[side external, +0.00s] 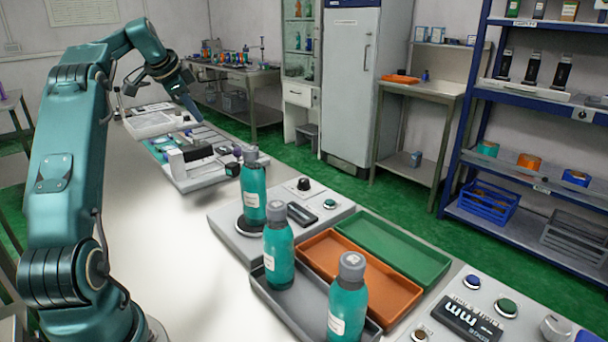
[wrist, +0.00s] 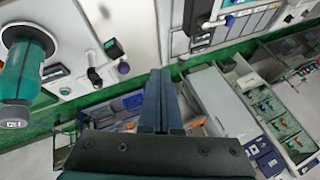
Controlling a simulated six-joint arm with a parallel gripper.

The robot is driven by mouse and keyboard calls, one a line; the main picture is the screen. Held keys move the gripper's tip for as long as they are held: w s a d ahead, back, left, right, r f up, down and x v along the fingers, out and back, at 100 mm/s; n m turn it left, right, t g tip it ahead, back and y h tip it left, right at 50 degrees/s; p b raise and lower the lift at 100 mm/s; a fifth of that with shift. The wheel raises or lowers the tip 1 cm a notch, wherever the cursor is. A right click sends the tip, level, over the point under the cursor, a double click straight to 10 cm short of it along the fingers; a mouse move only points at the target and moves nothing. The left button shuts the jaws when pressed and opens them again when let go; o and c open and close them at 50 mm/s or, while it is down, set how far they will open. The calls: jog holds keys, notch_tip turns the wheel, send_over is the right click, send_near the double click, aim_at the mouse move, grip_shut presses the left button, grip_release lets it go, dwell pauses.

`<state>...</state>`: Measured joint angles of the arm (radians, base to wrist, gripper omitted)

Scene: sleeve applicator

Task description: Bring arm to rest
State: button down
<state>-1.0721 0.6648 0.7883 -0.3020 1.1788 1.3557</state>
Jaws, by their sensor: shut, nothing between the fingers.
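My gripper (side external: 194,114) hangs from my teal arm, raised over the far part of the bench, with its fingers pointing down and to the right. In the wrist view its two fingers (wrist: 160,74) lie together, shut and empty. A teal bottle with a grey cap (side external: 253,195) stands upright on the dark round plate of a grey device (side external: 232,212). A second teal bottle (side external: 280,252) stands in the grey tray (side external: 308,306). A third (side external: 347,308) stands at that tray's near right side; its base is cut off. A teal bottle (wrist: 25,65) shows at left in the wrist view.
An orange tray (side external: 360,272) and a green tray (side external: 392,245) lie empty beside the grey one. A control panel (side external: 500,318) is at the near right. A white device (side external: 195,165) sits under and near my gripper. The bench's left side (side external: 185,270) is clear.

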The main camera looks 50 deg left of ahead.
jog(key=w+d+r+m+t, duration=0.1)
jog(key=w+d+r, duration=0.15)
jog(key=d, duration=0.25)
jog(key=w+d+r+m+h, duration=0.1)
jog(key=d+r, duration=0.2)
jog(key=d, duration=0.2)
jog(key=w+d+r+m+t, duration=0.1)
jog(key=w+d+r, duration=0.1)
jog(key=d, duration=0.2)
jog(key=s+d+r+m+h, duration=0.1)
jog(key=s+d, duration=0.2)
jog(key=d, duration=1)
jog(key=s+d+f+n+h, duration=0.1)
jog(key=s+d+f, duration=0.2)
jog(key=s+d, duration=0.2)
jog(key=s+d+f+h, duration=0.1)
jog(key=s+d+f, duration=0.2)
jog(key=s+d, duration=0.25)
jog(key=s+d+f+n+g, duration=0.1)
jog(key=s+f+n+g, duration=0.1)
jog(key=s+f+n, duration=0.3)
notch_tip(320, 180, down, 4)
jog(key=shift+s+d+r+n, duration=0.15)
jog(key=shift+s+n, duration=0.25)
jog(key=shift+s, duration=0.25)
